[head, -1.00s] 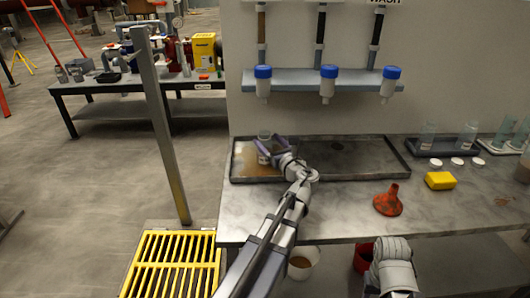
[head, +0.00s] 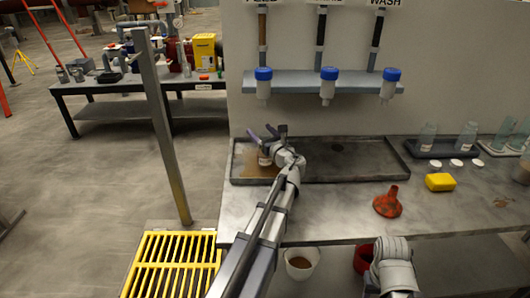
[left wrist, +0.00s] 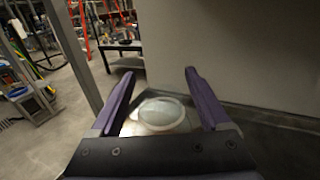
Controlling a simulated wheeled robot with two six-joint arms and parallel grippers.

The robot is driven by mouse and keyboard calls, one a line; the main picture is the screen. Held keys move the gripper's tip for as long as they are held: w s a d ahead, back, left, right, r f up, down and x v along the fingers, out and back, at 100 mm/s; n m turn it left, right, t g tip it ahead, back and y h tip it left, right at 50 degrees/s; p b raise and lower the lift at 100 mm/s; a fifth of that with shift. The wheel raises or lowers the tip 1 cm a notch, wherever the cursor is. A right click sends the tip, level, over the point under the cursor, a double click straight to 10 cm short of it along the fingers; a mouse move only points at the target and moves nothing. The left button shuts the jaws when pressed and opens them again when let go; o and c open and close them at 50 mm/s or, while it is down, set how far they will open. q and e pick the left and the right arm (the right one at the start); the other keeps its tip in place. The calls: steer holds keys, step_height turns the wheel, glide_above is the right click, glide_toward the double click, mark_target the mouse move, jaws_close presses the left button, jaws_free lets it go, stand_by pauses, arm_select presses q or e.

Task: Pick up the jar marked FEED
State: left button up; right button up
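A clear jar (head: 264,158) with a pale label stands in the left end of the grey tray (head: 350,181), on a brown stain. Its label is too small to read, and my gripper partly hides it. My left gripper (head: 267,131) is open above the jar. In the left wrist view, the jar's round rim (left wrist: 160,112) shows between the two spread purple fingers (left wrist: 158,78), which do not grip it. My right arm shows at the lower right of the head view, but its gripper is not in view.
Blue-capped bottles (head: 328,86) hang from a wall shelf above the tray. The tray's right half is clear. A post (head: 160,125) stands left of the bench.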

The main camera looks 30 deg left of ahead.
arm_select(q)
jaws_close()
stand_by(0.4)
stand_by(0.8)
